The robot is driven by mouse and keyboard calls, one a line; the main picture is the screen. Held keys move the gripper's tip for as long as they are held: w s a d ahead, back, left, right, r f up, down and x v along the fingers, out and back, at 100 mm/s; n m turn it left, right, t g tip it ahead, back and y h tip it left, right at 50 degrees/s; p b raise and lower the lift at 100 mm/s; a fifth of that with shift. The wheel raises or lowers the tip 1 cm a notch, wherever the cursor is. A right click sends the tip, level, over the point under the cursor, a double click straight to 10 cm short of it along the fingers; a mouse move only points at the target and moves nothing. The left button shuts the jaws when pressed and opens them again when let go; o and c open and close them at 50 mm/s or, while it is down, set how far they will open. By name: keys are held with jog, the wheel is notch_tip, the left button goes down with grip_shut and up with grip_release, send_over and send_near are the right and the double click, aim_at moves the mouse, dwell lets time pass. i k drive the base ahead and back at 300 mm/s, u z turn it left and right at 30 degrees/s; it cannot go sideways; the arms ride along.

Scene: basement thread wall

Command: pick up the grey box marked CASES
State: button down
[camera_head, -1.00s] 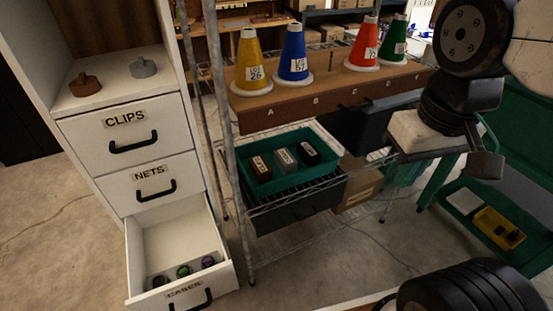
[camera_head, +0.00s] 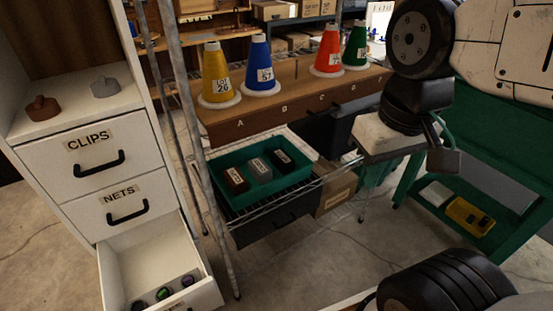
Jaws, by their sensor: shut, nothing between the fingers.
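A grey box (camera_head: 260,169) sits in the green tray (camera_head: 217,203) on the wire rack. It is the middle one of three small boxes, between a dark brown box (camera_head: 234,179) and a black box (camera_head: 283,159). Its white label is too small to read. My gripper (camera_head: 446,157) is at the right, below my dark wrist, well to the right of the tray and apart from it. Its fingers are shut with nothing held, and they are partly hidden by my wrist.
Yellow (camera_head: 217,76), blue (camera_head: 262,68), red (camera_head: 328,54) and green (camera_head: 355,46) cones stand on a lettered shelf (camera_head: 270,113) above the tray. A rack post (camera_head: 187,130) stands left of it. An open drawer (camera_head: 160,262) juts out lower left. A green cart (camera_head: 420,210) is at right.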

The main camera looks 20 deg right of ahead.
aim_at(262, 174)
jog(key=k, duration=0.5)
jog(key=u, duration=0.85)
jog(key=i, duration=0.75)
jog(key=z, duration=1.55)
